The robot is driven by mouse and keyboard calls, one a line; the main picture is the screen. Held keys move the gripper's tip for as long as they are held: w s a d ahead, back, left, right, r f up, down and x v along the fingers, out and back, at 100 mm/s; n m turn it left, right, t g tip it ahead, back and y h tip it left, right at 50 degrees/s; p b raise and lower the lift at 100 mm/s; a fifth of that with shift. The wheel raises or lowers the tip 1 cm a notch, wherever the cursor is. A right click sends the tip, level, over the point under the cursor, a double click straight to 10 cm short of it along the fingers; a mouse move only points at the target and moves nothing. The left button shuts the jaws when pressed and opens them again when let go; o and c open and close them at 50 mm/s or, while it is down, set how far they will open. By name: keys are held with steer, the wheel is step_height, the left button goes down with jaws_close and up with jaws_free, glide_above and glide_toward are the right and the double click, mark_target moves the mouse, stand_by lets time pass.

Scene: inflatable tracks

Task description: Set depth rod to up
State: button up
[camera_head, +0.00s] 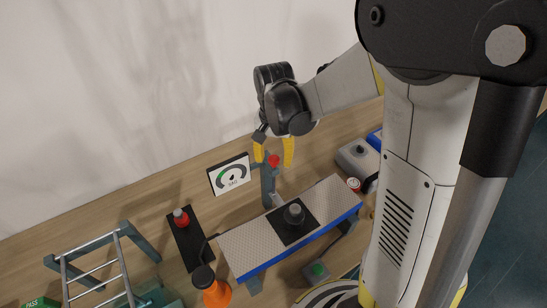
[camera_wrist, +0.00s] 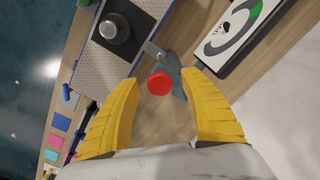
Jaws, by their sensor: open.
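A red round knob (camera_head: 273,160) tops a teal-grey upright post (camera_head: 267,188) behind the perforated platform. This seems to be the depth rod, though nothing labels it. In the wrist view the red knob (camera_wrist: 159,83) sits between the tips of my yellow fingers, with a gap on each side. My gripper (camera_head: 275,153) is open, pointing down over the knob, and holds nothing. It also shows in the wrist view (camera_wrist: 160,79). The knob's shaft is mostly hidden beneath it, so I cannot tell the rod's height setting.
A dial gauge panel (camera_head: 230,175) stands close left of the post. The perforated platform (camera_head: 250,238) carries a black pad with a grey knob (camera_head: 294,213). A red button on a black plate (camera_head: 187,240) lies left.

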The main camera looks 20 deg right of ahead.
jaws_close()
steer(key=shift+r+p, duration=1.3)
steer(key=shift+r, duration=1.1)
steer(key=shift+f, duration=0.1)
jaws_free()
step_height(320, 180, up, 12)
